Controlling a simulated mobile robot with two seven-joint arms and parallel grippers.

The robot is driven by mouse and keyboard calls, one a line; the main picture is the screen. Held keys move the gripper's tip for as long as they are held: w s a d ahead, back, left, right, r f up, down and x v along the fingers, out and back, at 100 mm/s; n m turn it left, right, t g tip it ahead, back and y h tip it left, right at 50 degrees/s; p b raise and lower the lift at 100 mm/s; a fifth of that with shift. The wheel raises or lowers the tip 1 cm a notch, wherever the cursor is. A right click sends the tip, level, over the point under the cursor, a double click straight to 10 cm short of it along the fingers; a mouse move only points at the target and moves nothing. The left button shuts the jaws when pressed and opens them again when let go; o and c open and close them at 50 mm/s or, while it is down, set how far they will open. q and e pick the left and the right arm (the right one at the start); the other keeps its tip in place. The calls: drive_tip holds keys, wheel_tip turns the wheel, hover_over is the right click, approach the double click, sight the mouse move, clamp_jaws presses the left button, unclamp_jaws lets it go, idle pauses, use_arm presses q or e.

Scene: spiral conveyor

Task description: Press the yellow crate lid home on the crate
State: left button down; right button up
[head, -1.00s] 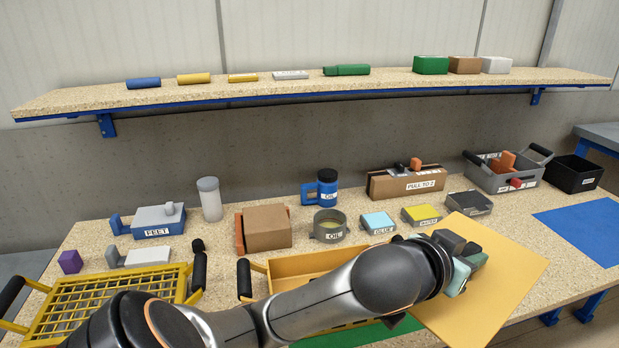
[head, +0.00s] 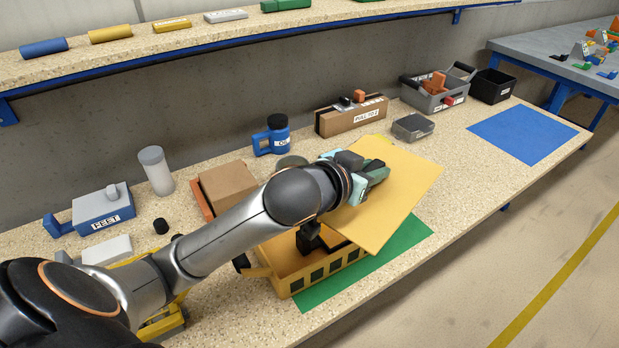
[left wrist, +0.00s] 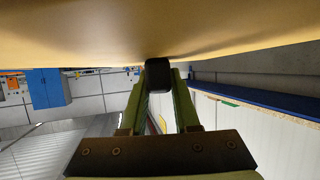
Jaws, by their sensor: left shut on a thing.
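The yellow crate lid (head: 405,190) is a flat panel in the head view, held tilted above the bench. My left gripper (head: 374,173) is shut on its black knob (left wrist: 158,74), which sits between the green fingers in the left wrist view, below the lid's yellow surface (left wrist: 80,35). The yellow crate (head: 289,286) stands open under my left forearm, its front wall pierced by square openings. The lid is above and to the right of the crate, apart from its rim as far as I can see. My forearm and the lid hide part of the crate. My right gripper is not in view.
A green mat (head: 405,237) lies under and beside the crate. A shelf (head: 200,50) runs overhead. The blue mat (head: 528,133) at right is clear.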

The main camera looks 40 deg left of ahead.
use_arm(q)
drive_tip(key=s+a+f+m+g+h+p, duration=0.1)
drive_tip(key=s+a+f+m+h+p, duration=0.1)
drive_tip(key=a+f+p, duration=0.7)
drive_tip(key=shift+a+m+h+p, duration=0.7)
drive_tip(key=shift+m+h+p, duration=0.2)
drive_tip(key=shift+h+p, duration=0.15)
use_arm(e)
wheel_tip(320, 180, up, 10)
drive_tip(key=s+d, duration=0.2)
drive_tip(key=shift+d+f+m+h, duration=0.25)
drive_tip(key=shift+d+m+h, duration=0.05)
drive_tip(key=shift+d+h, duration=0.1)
use_arm(q)
drive_tip(key=shift+r, duration=0.1)
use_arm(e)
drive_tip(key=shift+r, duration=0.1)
use_arm(q)
wheel_tip(320, 180, down, 6)
drive_tip(key=b, duration=0.3)
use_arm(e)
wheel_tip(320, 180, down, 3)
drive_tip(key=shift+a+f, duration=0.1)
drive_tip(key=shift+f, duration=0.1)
use_arm(q)
drive_tip(key=shift+f, duration=1.15)
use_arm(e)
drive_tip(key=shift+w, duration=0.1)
